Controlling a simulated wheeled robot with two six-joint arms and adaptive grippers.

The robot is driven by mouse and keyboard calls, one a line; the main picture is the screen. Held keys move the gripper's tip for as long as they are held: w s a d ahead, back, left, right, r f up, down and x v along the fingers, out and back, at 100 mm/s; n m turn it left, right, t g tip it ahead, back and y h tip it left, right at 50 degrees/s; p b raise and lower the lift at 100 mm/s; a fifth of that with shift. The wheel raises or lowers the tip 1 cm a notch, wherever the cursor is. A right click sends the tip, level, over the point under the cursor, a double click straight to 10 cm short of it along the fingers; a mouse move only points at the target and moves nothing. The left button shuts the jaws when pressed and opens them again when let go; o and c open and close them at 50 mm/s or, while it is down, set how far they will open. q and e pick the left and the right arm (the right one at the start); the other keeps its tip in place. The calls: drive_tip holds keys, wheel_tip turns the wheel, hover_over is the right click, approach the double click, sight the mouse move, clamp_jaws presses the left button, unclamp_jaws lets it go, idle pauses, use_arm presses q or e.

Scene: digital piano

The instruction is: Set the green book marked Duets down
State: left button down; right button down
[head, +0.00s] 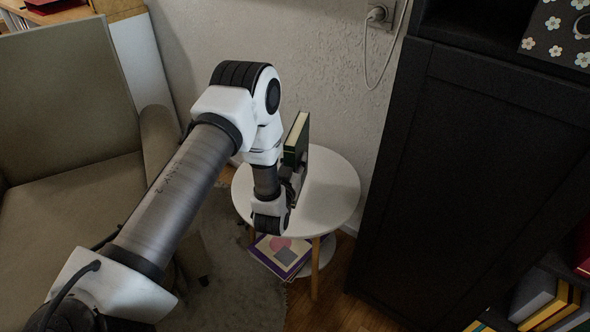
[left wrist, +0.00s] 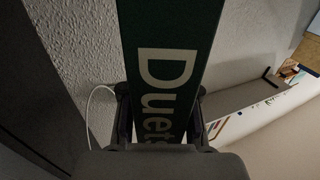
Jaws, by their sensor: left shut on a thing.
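The green book marked Duets (head: 297,138) stands upright at the small round white table (head: 335,190) in the head view. In the left wrist view the spine of the green book (left wrist: 170,60) fills the middle, with the white letters "Duets" running along it. My left gripper (head: 290,180) is shut on the book; in the left wrist view its fingers (left wrist: 163,118) sit on both sides of the spine. My arm hides the book's lower part, so I cannot tell whether it touches the tabletop. My right gripper is not in view.
A purple-bordered book (head: 281,254) lies on the table's lower shelf. A beige armchair (head: 70,110) stands at the left, a tall black cabinet (head: 460,170) at the right. A white cord (head: 368,62) hangs on the wall behind. The tabletop's right part is bare.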

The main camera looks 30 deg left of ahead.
use_arm(q)
wheel_tip(320, 180, down, 4)
drive_tip(key=shift+w+a+r+b, duration=0.1)
drive_tip(key=shift+w+r+b, duration=0.05)
drive_tip(key=shift+r+b, duration=0.15)
drive_tip(key=shift+f, duration=0.2)
drive_tip(key=c, duration=0.8)
unclamp_jaws()
drive_tip(key=shift+c, duration=0.2)
